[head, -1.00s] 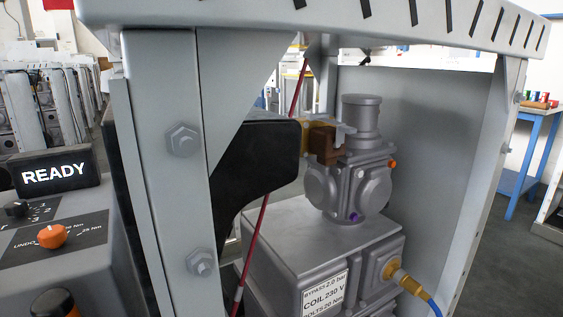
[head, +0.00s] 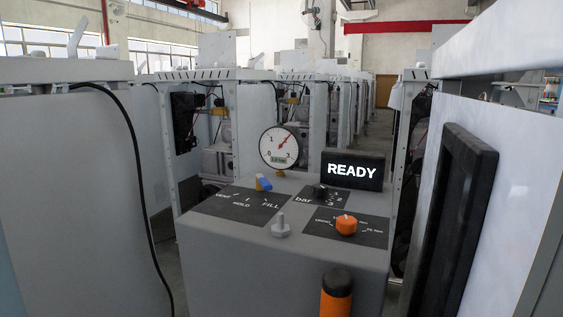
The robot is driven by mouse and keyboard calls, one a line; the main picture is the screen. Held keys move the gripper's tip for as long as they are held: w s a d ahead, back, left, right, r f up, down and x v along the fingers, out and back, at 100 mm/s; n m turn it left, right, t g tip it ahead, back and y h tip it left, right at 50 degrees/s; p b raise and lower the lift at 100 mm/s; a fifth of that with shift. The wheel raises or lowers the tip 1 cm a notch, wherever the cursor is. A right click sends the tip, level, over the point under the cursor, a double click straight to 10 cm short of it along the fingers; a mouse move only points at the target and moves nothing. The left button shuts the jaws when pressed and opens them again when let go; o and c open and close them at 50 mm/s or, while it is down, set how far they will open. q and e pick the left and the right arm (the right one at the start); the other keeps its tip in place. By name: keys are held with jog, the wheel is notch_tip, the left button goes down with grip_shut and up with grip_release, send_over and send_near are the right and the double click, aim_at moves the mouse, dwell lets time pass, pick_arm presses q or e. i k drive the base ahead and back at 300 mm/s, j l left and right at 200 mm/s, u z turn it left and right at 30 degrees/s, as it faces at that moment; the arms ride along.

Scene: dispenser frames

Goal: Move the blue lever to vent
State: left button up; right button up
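The blue lever (head: 263,183) stands on the grey console (head: 290,253), on a dark label plate (head: 237,205) marked VENT, HOLD and FILL. It looks short and tilted; I cannot tell for certain which mark it points to. A round pressure gauge (head: 279,147) with a red needle stands behind the lever. Neither of my grippers shows in the head view.
A READY display (head: 352,170), a black bar knob (head: 320,191), an orange knob (head: 346,225) and a grey bolt-like post (head: 281,226) share the console. An orange-and-black handle (head: 336,293) stands at its front. Dispenser frames line both sides.

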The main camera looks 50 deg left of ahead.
aim_at(262, 183)
jog(key=u, duration=1.7)
